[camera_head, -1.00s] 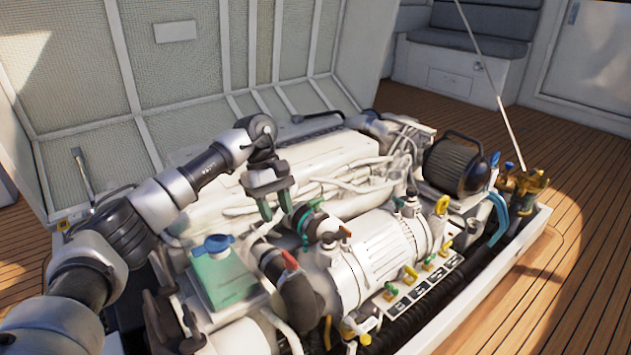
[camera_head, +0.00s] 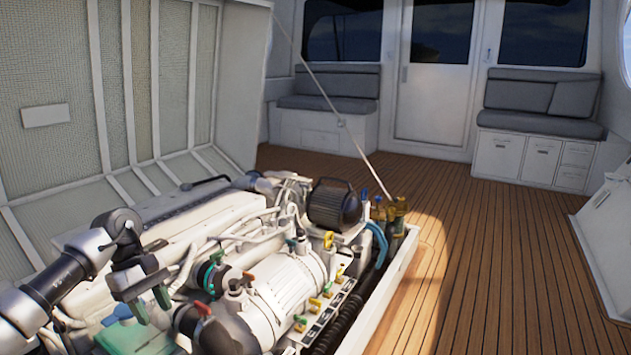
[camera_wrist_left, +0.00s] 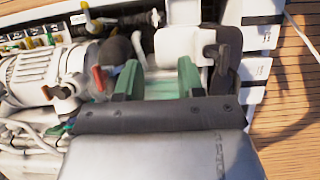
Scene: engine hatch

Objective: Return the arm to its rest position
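My left arm comes in from the left in the head view. Its gripper (camera_head: 150,304) hangs above the engine (camera_head: 262,300), near the green tank with a blue cap (camera_head: 125,338). The two green-padded fingers are apart with nothing held between them. In the left wrist view the gripper (camera_wrist_left: 158,82) is also open, and the green tank (camera_wrist_left: 160,86) shows beyond the fingers. The lower part of the tank is cut off in the head view. My right gripper is not in view.
The raised hatch lid (camera_head: 60,150) stands at the left behind the engine. A thin pole (camera_head: 330,100) slants down to the engine's far right corner. The wooden deck (camera_head: 490,270) at the right is clear.

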